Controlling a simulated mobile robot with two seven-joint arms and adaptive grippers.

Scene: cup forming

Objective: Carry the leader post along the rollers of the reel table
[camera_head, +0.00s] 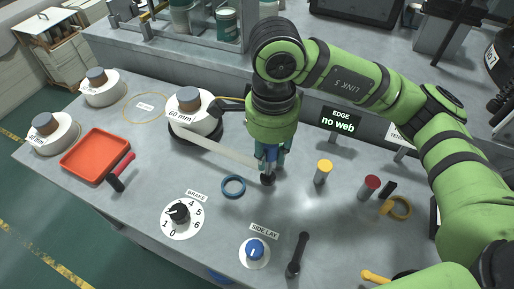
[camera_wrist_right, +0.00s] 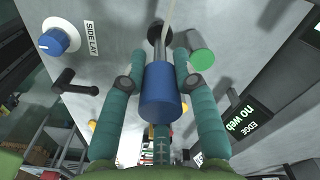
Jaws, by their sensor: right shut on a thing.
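My right gripper (camera_head: 268,160) is shut on the leader post, seen in the right wrist view as a blue cylinder (camera_wrist_right: 160,92) between the teal fingers (camera_wrist_right: 166,60), with a dark round end beyond. A pale web strip (camera_head: 222,149) runs from the 60 mm reel (camera_head: 190,120) to the post. It is low over the table, but I cannot tell whether it touches. A yellow-topped roller (camera_head: 324,170) and a red-topped roller (camera_head: 370,186) stand to its right. A green-topped roller (camera_wrist_right: 201,60) shows beside the fingers in the wrist view. My left gripper is out of view.
An EDGE sign (camera_head: 341,119) reading "no web" stands behind the rollers. A blue ring (camera_head: 233,186), brake dial (camera_head: 181,214), side lay knob (camera_head: 254,250) and black lever (camera_head: 297,255) are in front. A red tray (camera_head: 95,155) and two more reels are at left. A yellow tape roll (camera_head: 400,208) lies at right.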

